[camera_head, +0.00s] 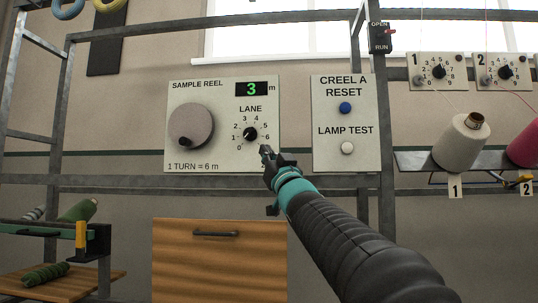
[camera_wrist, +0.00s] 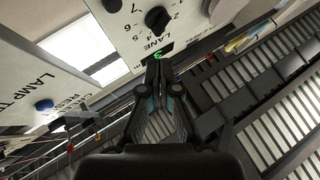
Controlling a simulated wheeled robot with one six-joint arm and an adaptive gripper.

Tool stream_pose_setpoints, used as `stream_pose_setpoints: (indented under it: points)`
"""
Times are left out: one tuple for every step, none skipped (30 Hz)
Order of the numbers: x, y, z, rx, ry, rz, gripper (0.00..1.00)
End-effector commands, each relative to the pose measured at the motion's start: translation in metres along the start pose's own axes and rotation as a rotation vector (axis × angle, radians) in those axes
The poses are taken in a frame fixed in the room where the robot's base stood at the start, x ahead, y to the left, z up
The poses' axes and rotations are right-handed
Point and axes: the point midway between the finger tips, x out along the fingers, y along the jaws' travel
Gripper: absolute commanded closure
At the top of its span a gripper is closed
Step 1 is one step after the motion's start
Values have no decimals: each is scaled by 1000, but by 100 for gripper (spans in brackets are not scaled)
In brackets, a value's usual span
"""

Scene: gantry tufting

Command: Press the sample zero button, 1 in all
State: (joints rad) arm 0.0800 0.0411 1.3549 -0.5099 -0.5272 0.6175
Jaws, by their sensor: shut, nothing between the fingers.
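The sample reel panel (camera_head: 225,88) carries a reel crank disc (camera_head: 191,126), a green display (camera_head: 251,89) reading 3 and a black lane dial (camera_head: 251,134). No button labelled sample zero can be read. In the wrist view a small dark round button (camera_wrist: 112,6) shows at the top edge, beside the lane dial (camera_wrist: 157,20); its label is out of view. In the head view my gripper (camera_head: 265,151) is shut and empty in front of the panel's lower right, covering that part. It also shows in the wrist view (camera_wrist: 160,66), close to the display; contact cannot be told.
The creel panel (camera_head: 345,107) to the right has a blue reset button (camera_head: 346,107) and a white lamp test button (camera_head: 347,148). Yarn cones (camera_head: 462,140) stand on a shelf further right. A wooden drawer front (camera_head: 220,265) is below. Metal posts frame the panels.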

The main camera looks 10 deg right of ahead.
Motion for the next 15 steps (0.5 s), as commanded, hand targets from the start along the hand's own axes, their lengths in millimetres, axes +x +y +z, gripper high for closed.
stream_pose_setpoints:
  points:
    - [7,4,2,0,-1,1,100]
    - [10,6,4,0,-2,1,100]
    - [13,9,6,0,-2,1,100]
    - [16,11,8,0,-2,1,100]
    - [19,13,10,0,-2,2,100]
    - [22,16,13,-1,-2,2,100]
    - [25,18,14,-1,-2,2,100]
    - [27,20,16,-1,-2,2,100]
    - [30,22,19,0,-2,2,100]
    - [33,24,21,0,-2,2,100]
    - [35,25,22,0,-1,2,100]
    - [37,27,24,0,-1,1,100]
    - [39,28,26,0,-1,1,100]
    - [41,29,27,0,-2,1,100]
    - [42,30,28,0,-1,1,100]
